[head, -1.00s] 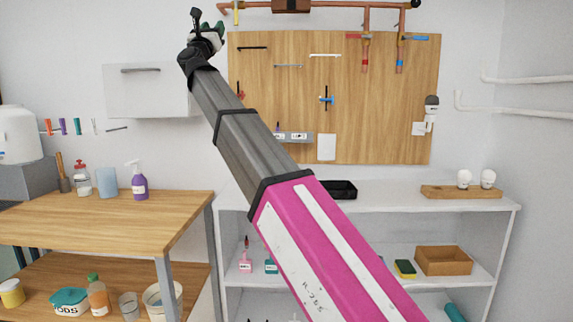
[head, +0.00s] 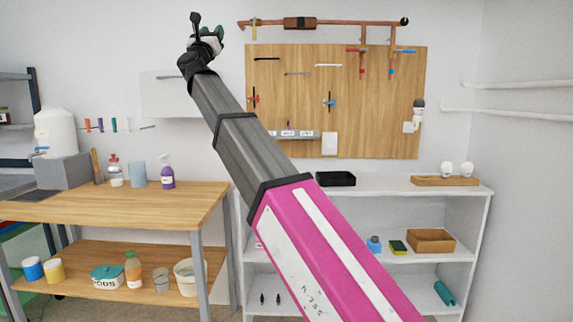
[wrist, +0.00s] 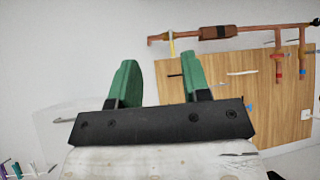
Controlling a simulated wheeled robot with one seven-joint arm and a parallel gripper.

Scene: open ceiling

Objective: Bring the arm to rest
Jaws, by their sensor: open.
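My gripper (head: 207,35) is at the top of the head view, at the end of my raised arm. The arm runs from the lower right up to the upper left. In the wrist view my gripper (wrist: 160,88) shows two green fingers standing well apart with nothing between them.
A wooden workbench (head: 110,207) with bottles and tubs stands at the left. A white shelf unit (head: 440,200) stands at the right, partly behind my arm. A wooden pegboard (head: 380,110) and a copper pipe (head: 350,22) are on the wall.

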